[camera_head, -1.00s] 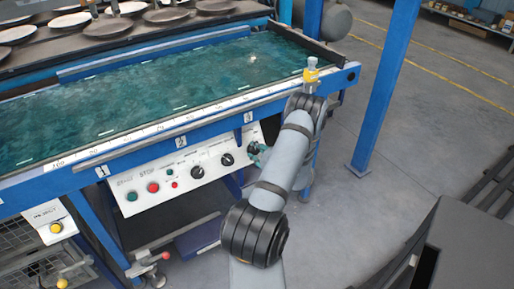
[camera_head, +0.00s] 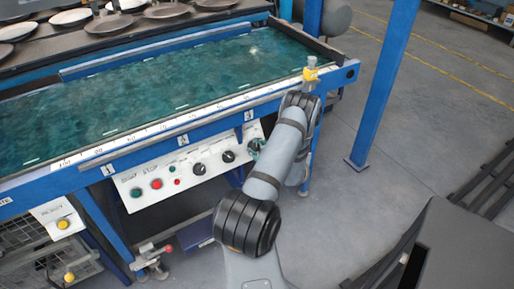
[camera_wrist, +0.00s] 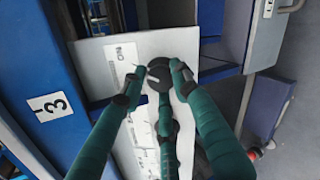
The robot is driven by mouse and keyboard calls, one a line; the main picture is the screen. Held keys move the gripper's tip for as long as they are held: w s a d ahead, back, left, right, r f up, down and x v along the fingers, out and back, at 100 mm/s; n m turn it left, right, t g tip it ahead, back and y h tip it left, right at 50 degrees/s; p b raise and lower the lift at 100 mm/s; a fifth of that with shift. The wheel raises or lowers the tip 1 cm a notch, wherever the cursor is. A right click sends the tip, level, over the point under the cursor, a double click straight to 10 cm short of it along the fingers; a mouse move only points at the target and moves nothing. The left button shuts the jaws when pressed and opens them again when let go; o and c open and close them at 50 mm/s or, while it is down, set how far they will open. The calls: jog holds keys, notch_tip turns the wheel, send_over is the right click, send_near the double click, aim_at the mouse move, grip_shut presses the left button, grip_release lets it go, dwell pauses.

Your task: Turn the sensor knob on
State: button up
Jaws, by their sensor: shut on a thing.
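The white control panel (camera_head: 210,170) is on the front of the blue machine. A round black knob (camera_wrist: 158,74) with a pale line across it sits on this panel, at its right end in the head view. My gripper (camera_wrist: 157,84) has dark teal fingers closed around this knob in the wrist view. In the head view my gripper (camera_head: 256,147) is at the panel's right end, and my arm hides the knob there. The panel's printed labels are too blurred to read for certain.
Two other black knobs (camera_head: 228,156) (camera_head: 199,169), a red button (camera_head: 156,184) and a green button (camera_head: 136,193) lie to the left on the panel. The machine's blue edge (camera_head: 180,140) runs above it. A blue post (camera_head: 385,85) stands right. Grey floor is open between.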

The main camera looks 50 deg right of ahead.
jog(key=shift+s+d+r, duration=0.1)
jog(key=shift+d+r, duration=0.15)
jog(key=shift+d, duration=0.15)
jog(key=o, duration=0.8)
jog(key=shift+o, duration=1.1)
jog(key=shift+f, duration=0.1)
jog(key=shift+o, duration=0.4)
jog(key=shift+a, duration=0.15)
jog(key=shift+f, duration=0.1)
jog(key=shift+a, duration=0.1)
jog(key=v, duration=1.2)
